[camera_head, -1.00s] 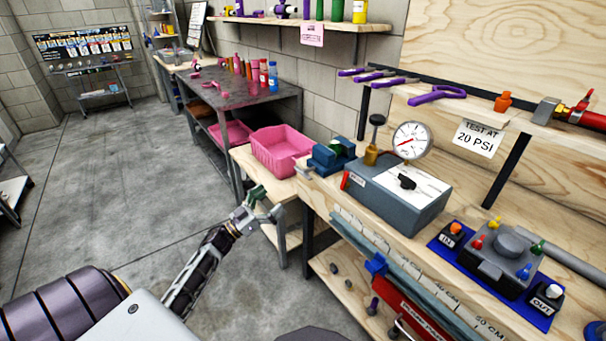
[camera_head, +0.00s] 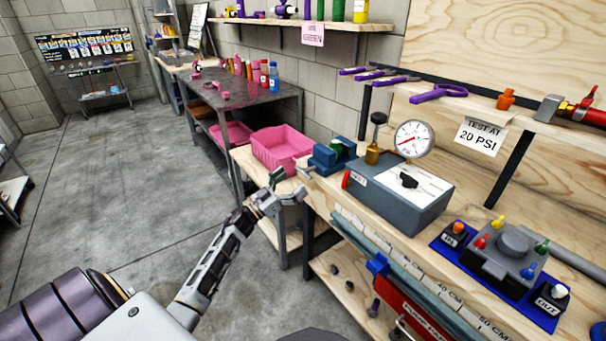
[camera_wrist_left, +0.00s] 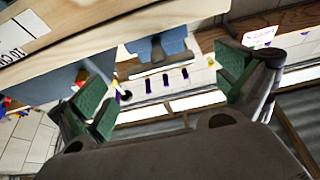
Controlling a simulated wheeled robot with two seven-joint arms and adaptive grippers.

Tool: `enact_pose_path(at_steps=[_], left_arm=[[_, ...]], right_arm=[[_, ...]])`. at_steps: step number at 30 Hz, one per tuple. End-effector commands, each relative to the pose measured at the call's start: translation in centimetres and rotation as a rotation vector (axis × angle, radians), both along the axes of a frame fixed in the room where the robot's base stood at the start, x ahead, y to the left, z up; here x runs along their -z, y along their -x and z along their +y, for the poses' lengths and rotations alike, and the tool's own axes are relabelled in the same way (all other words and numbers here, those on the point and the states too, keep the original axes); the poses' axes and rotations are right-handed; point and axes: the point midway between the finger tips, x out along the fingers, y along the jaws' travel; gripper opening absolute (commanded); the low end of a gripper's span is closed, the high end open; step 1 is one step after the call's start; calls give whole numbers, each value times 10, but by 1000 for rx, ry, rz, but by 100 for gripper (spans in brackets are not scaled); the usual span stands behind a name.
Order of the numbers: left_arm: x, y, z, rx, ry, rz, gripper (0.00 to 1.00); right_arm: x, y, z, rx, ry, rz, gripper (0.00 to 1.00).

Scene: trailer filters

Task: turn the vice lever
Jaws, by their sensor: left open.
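The blue vice (camera_head: 328,157) sits at the left end of the wooden bench. A small grey lever (camera_head: 305,168) shows at its near left side. In the left wrist view the blue vice (camera_wrist_left: 160,47) is at the top middle, with a pale bar that looks like the lever (camera_wrist_left: 162,70) below it. My left gripper (camera_head: 288,184) is open, with nothing between its fingers, a little short of the lever and below it in the picture. Its green pads (camera_wrist_left: 165,88) stand wide apart on either side of the bar in the wrist view. My right gripper is not in view.
A pink bin (camera_head: 280,150) stands just behind my left gripper, left of the vice. A grey gauge box (camera_head: 400,195) is close to the vice's right. The bench's front edge (camera_head: 330,210) runs beside my gripper. Open floor (camera_head: 120,190) lies to the left.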

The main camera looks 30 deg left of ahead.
Motion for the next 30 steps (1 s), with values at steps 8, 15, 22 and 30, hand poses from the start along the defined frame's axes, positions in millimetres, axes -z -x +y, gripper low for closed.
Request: enact_pose_path(at_steps=[8,15,22,30], left_arm=[[-10,-23,-9,0,2,-1,100],[-16,-36,-15,0,0,-1,100],[-18,-40,-17,0,1,-1,100],[-18,-40,-17,0,0,0,94]], right_arm=[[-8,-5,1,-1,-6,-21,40],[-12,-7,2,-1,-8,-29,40],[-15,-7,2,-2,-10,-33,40],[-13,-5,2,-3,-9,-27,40]])
